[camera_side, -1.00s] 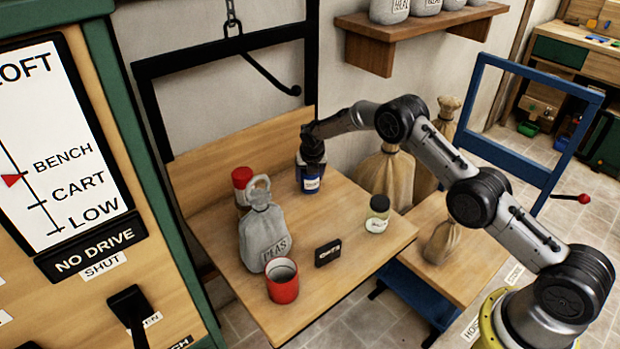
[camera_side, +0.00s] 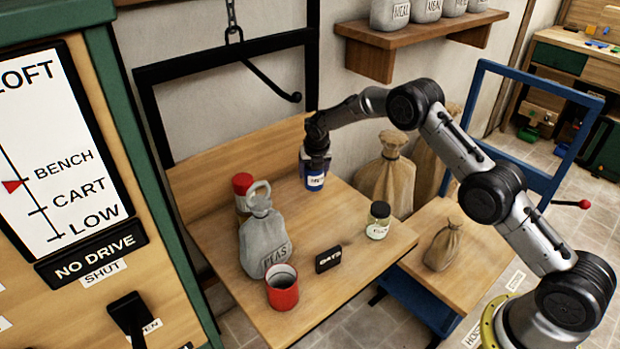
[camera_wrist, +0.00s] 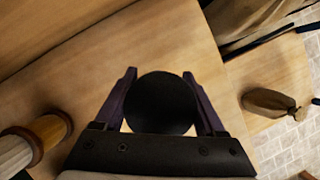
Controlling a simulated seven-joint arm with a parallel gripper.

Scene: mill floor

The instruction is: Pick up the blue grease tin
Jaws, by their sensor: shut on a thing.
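The blue grease tin (camera_side: 315,181), with a white label, is at the back of the wooden bench top (camera_side: 345,210) in the side view. My gripper (camera_side: 316,160) is shut on it from above, near its top. In the wrist view the tin's round dark lid (camera_wrist: 161,103) sits between the two fingers (camera_wrist: 160,100), with a finger close on each side. The tin looks upright. I cannot tell for certain whether its base is clear of the bench.
A red-topped tin (camera_side: 242,182), a grey sack marked PEAS (camera_side: 264,242) and a red mug (camera_side: 283,288) stand left. A small brown sack (camera_side: 443,247) sits on the lower surface at right.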

